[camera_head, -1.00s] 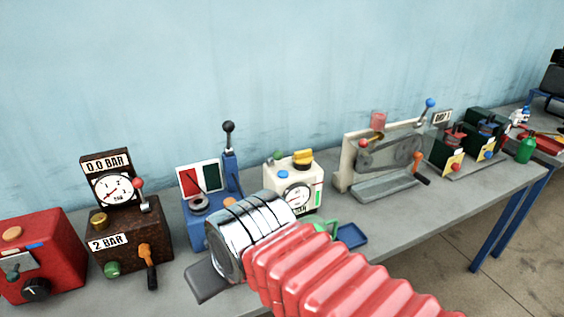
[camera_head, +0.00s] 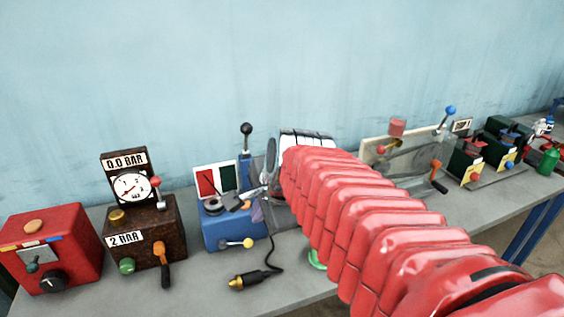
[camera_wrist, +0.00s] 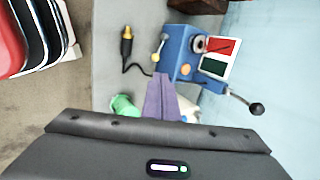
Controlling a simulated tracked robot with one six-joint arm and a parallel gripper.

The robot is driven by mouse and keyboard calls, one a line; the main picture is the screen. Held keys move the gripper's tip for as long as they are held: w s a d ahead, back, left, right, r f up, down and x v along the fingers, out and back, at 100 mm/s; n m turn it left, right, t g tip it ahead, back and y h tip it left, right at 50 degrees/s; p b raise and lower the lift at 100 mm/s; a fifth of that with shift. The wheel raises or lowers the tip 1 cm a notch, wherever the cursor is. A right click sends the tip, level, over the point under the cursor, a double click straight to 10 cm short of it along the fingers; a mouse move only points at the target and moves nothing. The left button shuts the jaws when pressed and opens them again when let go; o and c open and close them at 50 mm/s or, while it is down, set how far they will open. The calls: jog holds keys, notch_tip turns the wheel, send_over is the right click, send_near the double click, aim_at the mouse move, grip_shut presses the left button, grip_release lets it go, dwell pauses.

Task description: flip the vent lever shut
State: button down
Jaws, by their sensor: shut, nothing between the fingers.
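Which lever is the vent lever is not clear from these views. The blue machine (camera_head: 222,232) carries a tall black-ball lever (camera_head: 246,143) and a short yellow-ball lever (camera_head: 238,243); it also shows in the wrist view (camera_wrist: 178,55). The white canister (camera_wrist: 190,110) is mostly hidden behind my gripper and arm. The brown gauge box (camera_head: 150,235) has a red-ball lever (camera_head: 157,190) and an orange handle (camera_head: 163,262). My gripper (camera_head: 257,212) is shut and empty just right of the blue machine; its purple fingers show in the wrist view (camera_wrist: 162,98).
A black cable with a yellow plug (camera_head: 245,280) lies on the bench in front. A red box (camera_head: 55,245) stands at far left. A grey panel unit (camera_head: 400,160) and dark green units stand to the right, past my arm. A green item (camera_wrist: 124,105) is beside my fingers.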

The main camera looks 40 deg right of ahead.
jog(key=w+d+r+m+h, duration=0.1)
jog(key=w+d+m, duration=0.1)
jog(key=d+m, duration=0.6)
jog(key=w+d+r+m+t+h, duration=0.1)
jog(key=d+m, duration=0.8)
jog(key=m, duration=0.3)
jog(key=shift+w+d+r+m, duration=0.25)
jog(key=shift+w+r+m, duration=0.05)
jog(key=shift+w+m, duration=0.1)
jog(key=shift+f, duration=0.1)
